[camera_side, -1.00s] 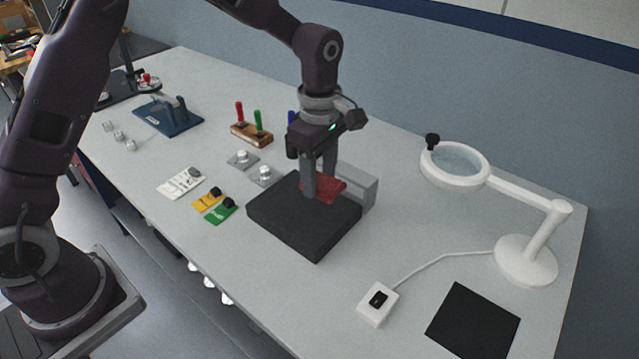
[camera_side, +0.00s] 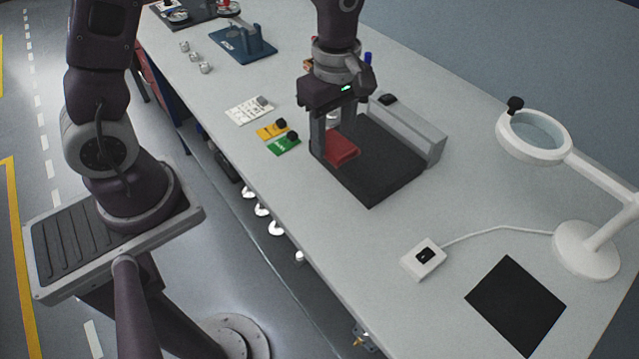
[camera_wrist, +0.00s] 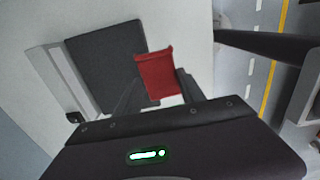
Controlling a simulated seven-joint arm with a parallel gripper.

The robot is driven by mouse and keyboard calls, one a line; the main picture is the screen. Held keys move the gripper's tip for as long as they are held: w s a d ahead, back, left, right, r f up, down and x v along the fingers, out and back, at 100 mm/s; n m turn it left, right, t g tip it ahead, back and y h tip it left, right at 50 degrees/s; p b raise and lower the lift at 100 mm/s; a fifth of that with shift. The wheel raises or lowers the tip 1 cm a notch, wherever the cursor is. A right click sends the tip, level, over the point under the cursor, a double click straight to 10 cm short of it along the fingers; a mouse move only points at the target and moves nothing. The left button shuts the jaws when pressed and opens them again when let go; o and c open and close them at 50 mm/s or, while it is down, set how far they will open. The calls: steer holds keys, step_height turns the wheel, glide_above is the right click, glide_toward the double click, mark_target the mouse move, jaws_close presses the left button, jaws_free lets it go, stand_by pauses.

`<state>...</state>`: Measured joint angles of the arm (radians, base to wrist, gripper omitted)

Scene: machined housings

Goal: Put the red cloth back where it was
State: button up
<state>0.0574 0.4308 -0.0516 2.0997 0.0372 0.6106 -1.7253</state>
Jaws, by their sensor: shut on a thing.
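The red cloth (camera_side: 341,149) is a small flat rectangle at the left end of the black pad, in the side view. In the wrist view the cloth (camera_wrist: 157,75) lies between my two fingers and overlaps the edge of the black pad. My gripper (camera_side: 329,156) points down and is shut on the cloth. Whether the cloth touches the pad or hangs just above it I cannot tell. The black pad (camera_side: 380,175) is a thick dark slab in front of a grey block; it also shows in the wrist view (camera_wrist: 100,65).
The grey block (camera_side: 415,132) stands behind the pad. Yellow and green cards (camera_side: 284,144) lie to the left. A white switch box (camera_side: 423,259), a thin black mat (camera_side: 515,304) and a magnifier lamp (camera_side: 585,250) are to the right. The bench is clear between pad and switch box.

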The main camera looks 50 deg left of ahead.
glide_above(309, 194)
step_height(309, 194, down, 11)
steer(key=shift+r, duration=0.2)
steer(key=shift+s+f, duration=0.1)
steer(key=o, duration=1.3)
